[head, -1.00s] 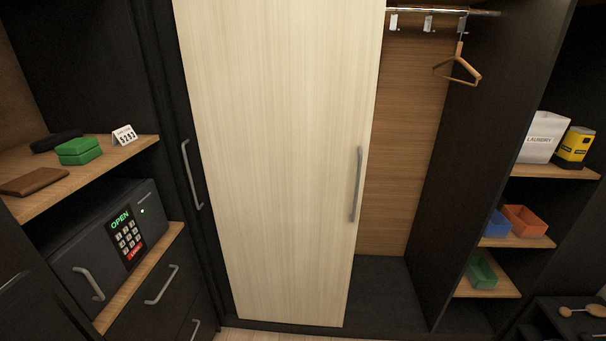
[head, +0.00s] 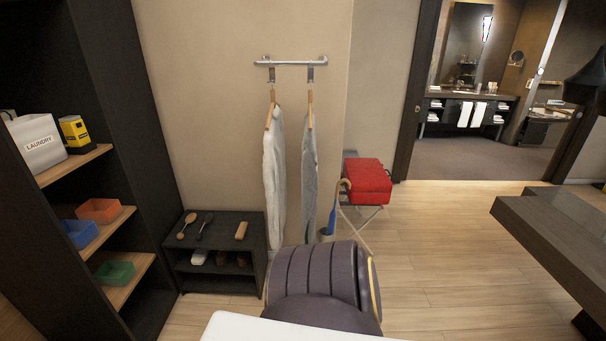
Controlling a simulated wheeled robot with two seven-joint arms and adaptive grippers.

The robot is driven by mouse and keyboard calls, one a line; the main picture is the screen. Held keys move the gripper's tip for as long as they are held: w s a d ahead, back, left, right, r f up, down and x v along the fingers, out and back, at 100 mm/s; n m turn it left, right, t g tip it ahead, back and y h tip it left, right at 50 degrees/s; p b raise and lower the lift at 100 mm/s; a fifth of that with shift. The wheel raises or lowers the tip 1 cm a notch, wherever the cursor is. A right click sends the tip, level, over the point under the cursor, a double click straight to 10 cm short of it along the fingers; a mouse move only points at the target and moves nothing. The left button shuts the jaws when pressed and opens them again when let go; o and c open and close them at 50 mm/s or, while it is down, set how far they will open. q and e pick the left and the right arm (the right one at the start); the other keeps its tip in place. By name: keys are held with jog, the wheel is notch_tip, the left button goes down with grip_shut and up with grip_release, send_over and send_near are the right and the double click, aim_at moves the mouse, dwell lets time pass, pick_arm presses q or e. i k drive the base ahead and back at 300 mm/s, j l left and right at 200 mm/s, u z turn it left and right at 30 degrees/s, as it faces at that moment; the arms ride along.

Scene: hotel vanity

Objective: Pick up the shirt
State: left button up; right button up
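Two garments hang on wooden hangers from a short metal wall rail (head: 290,63) in the head view. The left one is a light grey-white garment (head: 274,170), perhaps the shirt. The right one is a darker grey garment (head: 309,165). Both are seen nearly edge-on, so I cannot tell which is the shirt. Neither of my grippers shows in the head view.
A dark low shelf (head: 213,270) with brushes and shoes stands left of the garments. A dark purple rounded seat (head: 318,277) is in front of them. A red case (head: 368,180) sits on a folding stand to the right. Open wooden floor (head: 440,240) lies right.

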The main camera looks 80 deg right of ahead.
aim_at(274, 164)
jog(key=k+z, duration=0.1)
jog(key=z, duration=0.35)
jog(key=k+z, duration=0.1)
jog(key=z, duration=0.35)
jog(key=k+z, duration=0.1)
jog(key=z, duration=0.35)
jog(key=k+l+z, duration=0.1)
jog(key=z, duration=0.35)
jog(key=l+z, duration=0.15)
jog(key=z, duration=0.3)
jog(key=i+j, duration=0.15)
